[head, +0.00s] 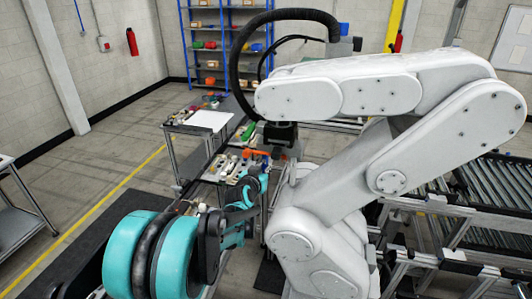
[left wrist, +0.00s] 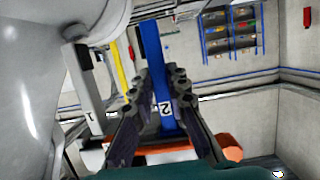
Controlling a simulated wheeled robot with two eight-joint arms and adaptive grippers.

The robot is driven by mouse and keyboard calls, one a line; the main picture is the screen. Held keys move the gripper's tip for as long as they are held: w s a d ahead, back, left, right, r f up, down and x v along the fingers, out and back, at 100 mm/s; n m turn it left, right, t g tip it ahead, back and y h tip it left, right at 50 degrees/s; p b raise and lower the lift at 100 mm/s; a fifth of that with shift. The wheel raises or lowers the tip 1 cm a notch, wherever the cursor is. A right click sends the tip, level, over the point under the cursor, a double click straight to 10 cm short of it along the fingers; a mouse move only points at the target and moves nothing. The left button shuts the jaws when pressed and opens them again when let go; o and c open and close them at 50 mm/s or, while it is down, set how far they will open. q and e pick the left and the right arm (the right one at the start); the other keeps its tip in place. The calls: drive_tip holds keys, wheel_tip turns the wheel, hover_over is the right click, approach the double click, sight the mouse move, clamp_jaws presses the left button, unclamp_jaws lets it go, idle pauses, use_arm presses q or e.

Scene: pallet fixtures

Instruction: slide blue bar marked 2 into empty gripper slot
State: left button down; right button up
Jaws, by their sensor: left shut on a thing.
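The blue bar marked 2 (left wrist: 150,45) stands out in the left wrist view, with its white number label low between the fingers. My left gripper (left wrist: 160,85) is shut on it, one dark finger on each side. In the head view my left gripper (head: 258,166) is small, at the end of my teal arm, over the cluttered bench; the bar cannot be made out there. An orange part (left wrist: 210,149) lies just below the fingers in the wrist view. I cannot identify the empty slot. My right gripper is not in view.
A large white robot arm (head: 340,95) stands close to the right of my gripper. A pale upright marked 1 (left wrist: 86,95) and a yellow bar (left wrist: 122,68) are left of the blue bar. A roller conveyor (head: 480,190) is at right.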

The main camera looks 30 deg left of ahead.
use_arm(q)
drive_tip(key=shift+w+a, duration=0.1)
drive_tip(key=shift+w, duration=0.35)
drive_tip(key=shift+f+b, duration=0.1)
drive_tip(key=shift+b, duration=0.2)
drive_tip(key=c, duration=1.4)
unclamp_jaws()
drive_tip(key=shift+s, duration=0.1)
drive_tip(key=v, duration=1.2)
drive_tip(key=shift+f, duration=0.1)
